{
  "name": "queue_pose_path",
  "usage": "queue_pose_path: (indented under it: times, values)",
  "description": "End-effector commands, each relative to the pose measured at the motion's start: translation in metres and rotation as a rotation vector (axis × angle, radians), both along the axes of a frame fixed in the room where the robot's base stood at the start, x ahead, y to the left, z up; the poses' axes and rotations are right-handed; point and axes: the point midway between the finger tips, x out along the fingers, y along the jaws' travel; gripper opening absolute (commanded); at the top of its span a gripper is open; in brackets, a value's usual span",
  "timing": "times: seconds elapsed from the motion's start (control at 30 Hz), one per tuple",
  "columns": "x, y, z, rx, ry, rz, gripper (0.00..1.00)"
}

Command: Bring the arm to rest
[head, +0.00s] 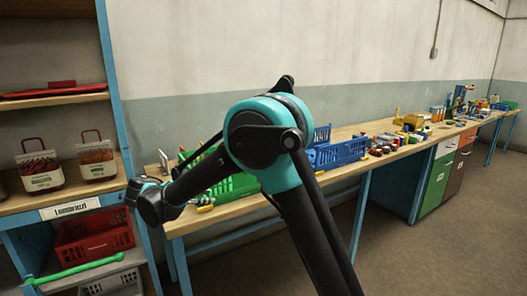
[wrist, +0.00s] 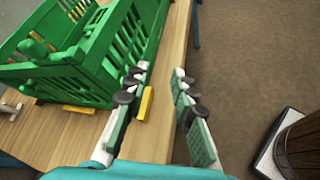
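My arm (head: 263,138) rises from the bottom of the head view, bends at its teal elbow and slopes down to the left, over the near end of the workbench (head: 210,216). In the wrist view my gripper (wrist: 156,75) has its two fingers well apart, with nothing between them. They are over the bench's front edge, with floor below the right finger. A green crate (wrist: 85,60) lies just left of the left finger; I cannot tell whether they touch. The fingers are not clear in the head view.
A shelf rack (head: 110,65) with bags and a red crate (head: 95,238) stands at left. A blue crate (head: 342,152) and many small items line the bench. In the wrist view, a small yellow block (wrist: 146,103) lies by the left finger and a wooden tub (wrist: 302,145) stands lower right.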

Motion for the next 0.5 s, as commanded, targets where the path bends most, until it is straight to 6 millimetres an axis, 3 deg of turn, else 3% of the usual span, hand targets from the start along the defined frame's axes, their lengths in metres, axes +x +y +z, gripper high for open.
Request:
queue_pose_path:
  times: [0.03, 0.23, 0.37, 0.5]
  values:
    - [0.007, -0.039, -0.003, 0.061, 0.011, -0.056, 0.25]
    - [0.005, -0.164, -0.029, 0.352, 0.033, -0.287, 0.25]
    - [-0.017, -0.235, -0.047, 0.545, 0.024, -0.456, 0.25]
    - [-0.052, -0.298, -0.069, 0.757, -0.007, -0.652, 0.25]
